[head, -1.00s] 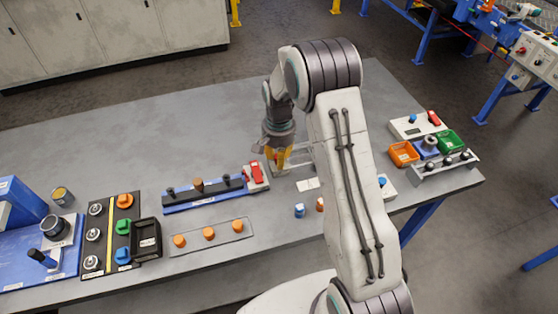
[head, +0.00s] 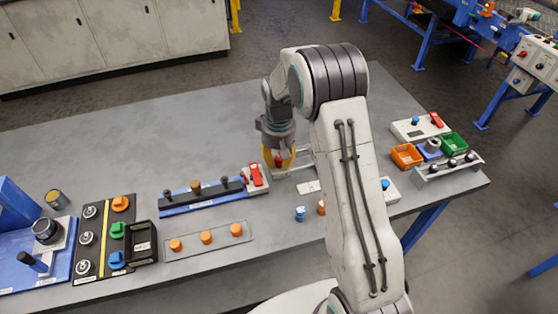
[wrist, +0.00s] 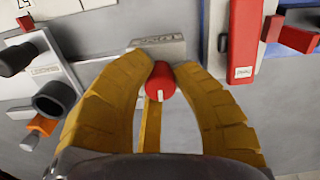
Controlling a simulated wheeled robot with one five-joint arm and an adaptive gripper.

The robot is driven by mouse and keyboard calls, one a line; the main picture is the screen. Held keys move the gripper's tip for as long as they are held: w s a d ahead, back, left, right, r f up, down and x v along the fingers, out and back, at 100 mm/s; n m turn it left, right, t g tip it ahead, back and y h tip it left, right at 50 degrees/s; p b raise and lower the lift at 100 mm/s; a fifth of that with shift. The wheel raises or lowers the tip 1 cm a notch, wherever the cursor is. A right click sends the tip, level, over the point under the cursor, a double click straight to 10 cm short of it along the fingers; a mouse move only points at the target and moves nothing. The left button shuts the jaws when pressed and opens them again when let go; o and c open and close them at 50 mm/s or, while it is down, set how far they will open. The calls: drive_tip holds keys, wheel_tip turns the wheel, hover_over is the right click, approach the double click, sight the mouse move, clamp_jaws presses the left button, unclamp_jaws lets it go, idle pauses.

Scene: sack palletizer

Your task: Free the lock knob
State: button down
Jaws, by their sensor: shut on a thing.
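A red knob (wrist: 161,80) with a white line on its face sits between my gripper's (wrist: 164,70) yellow fingertips in the wrist view. The fingers are shut on it, one on each side. The white line points roughly down in that view. A grey labelled block (wrist: 158,45) lies just behind the knob, and a yellow strip (wrist: 152,128) shows below it. In the head view my gripper (head: 279,163) points down at the table with the red knob (head: 278,161) showing between its fingers. The knob's base is mostly hidden.
A red lever (head: 256,174) stands close left of my gripper, at the end of a blue rail (head: 205,194) with upright pegs. A blue peg (head: 300,214) and a tray of orange knobs (head: 206,237) lie nearer. Orange (head: 406,155) and green (head: 453,143) bins are right. The table's back left is clear.

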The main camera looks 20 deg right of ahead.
drive_tip(key=shift+s+f+n, duration=0.1)
drive_tip(key=shift+n, duration=0.4)
drive_tip(key=c, duration=1)
unclamp_jaws()
wheel_tip(320, 180, up, 12)
drive_tip(key=shift+r, duration=0.1)
idle(0.5)
